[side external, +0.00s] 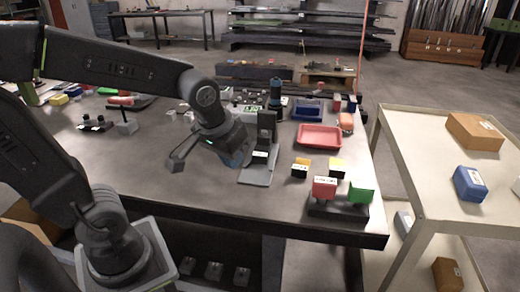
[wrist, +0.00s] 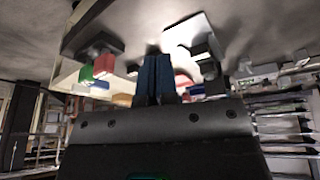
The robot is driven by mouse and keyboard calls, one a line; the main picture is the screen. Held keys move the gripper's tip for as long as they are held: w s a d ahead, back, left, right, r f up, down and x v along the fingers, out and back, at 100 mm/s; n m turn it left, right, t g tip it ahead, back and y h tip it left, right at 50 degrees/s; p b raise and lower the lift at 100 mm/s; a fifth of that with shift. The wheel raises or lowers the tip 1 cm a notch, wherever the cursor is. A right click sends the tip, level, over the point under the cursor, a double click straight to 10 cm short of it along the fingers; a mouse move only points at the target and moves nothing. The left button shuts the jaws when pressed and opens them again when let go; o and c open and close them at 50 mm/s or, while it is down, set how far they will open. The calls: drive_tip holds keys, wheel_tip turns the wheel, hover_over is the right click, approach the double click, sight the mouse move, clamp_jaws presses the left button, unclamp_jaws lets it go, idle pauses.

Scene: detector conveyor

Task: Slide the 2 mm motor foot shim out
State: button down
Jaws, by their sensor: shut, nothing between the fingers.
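My gripper (side external: 238,158) is shut and empty beside a dark upright stand (side external: 266,130) on a light grey base plate (side external: 258,177). In the wrist view its two blue fingers (wrist: 155,76) are together, with the pale plate (wrist: 186,34) and the dark stand (wrist: 212,72) just to their right. A small block with a white label (side external: 260,157) sits low on the stand. I cannot pick out the 2 mm motor foot shim; it is too small or hidden.
A red tray (side external: 319,136) and a blue bin (side external: 308,109) lie behind and to the right. A dark holder (side external: 338,209) carries a red block (side external: 324,187) and a green block (side external: 361,192). A cart (side external: 432,160) stands at the right. The table's front middle is clear.

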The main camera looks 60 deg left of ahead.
sight(259, 156)
drive_tip(key=w+a+f+n+g, duration=0.1)
drive_tip(key=w+f, duration=0.1)
drive_tip(key=f, duration=0.1)
drive_tip(key=w+a+f+n, duration=0.1)
drive_tip(key=w+f+n, duration=0.1)
drive_tip(key=f, duration=0.1)
drive_tip(key=w+a+f+n+g, duration=0.1)
drive_tip(key=w+a+f+n, duration=0.1)
drive_tip(key=w+f, duration=0.1)
drive_tip(key=shift+a+f+g+y, duration=0.1)
drive_tip(key=shift+f+g+y, duration=0.15)
drive_tip(key=shift+g+y, duration=0.05)
drive_tip(key=w+a, duration=0.8)
drive_tip(key=shift+w+a, duration=0.2)
drive_tip(key=shift+a, duration=0.05)
drive_tip(key=shift+f, duration=0.95)
drive_tip(key=shift+s, duration=0.15)
